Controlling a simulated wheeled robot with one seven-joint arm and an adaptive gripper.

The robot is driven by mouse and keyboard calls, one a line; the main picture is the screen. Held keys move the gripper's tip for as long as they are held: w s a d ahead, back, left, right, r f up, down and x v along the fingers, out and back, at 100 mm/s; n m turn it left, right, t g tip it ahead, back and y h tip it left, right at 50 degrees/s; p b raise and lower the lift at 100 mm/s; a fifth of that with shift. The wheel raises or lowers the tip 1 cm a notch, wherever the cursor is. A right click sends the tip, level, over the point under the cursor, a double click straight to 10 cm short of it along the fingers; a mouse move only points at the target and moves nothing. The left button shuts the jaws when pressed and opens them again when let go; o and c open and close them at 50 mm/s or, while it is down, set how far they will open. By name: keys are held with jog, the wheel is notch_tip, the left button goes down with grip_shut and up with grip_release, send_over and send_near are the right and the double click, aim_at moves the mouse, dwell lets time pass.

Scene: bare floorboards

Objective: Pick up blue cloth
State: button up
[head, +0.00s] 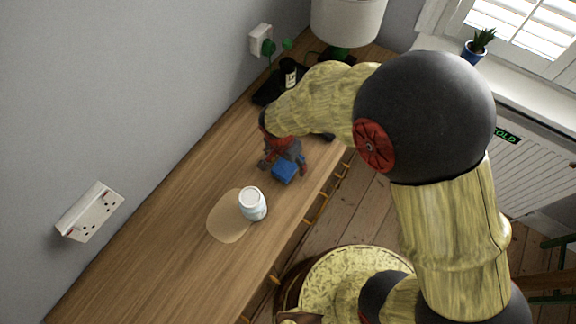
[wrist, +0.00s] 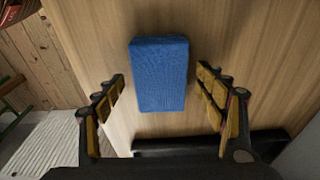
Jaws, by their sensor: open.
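The blue cloth (head: 285,171) is a small folded block on the wooden desk top, just below my gripper in the head view. In the wrist view the blue cloth (wrist: 160,74) lies between and slightly beyond the two fingers. My gripper (wrist: 161,88) is open, with one finger on each side of the cloth and a visible gap to each. My gripper also shows in the head view (head: 284,160), pointing down at the desk close to the cloth. Its fingertips are partly hard to make out there.
A dark bottle (head: 288,72) and a lamp (head: 347,22) stand behind my arm. A wall socket (head: 91,211) is at left. The near desk is clear.

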aim_at(287, 163)
jog(key=shift+f, duration=0.15)
jog(key=shift+c, duration=1.2)
jog(key=c, duration=1)
jog(key=shift+o, duration=0.2)
jog(key=shift+r, duration=0.6)
notch_tip(287, 163, up, 2)
jog(key=shift+r+p, duration=0.2)
jog(key=shift+p, duration=0.4)
jog(key=s+r+p, duration=0.3)
jog(key=s+r, duration=0.6)
jog(key=s, duration=0.5)
jog(key=shift+d+r, duration=0.2)
jog(key=shift+d, duration=0.15)
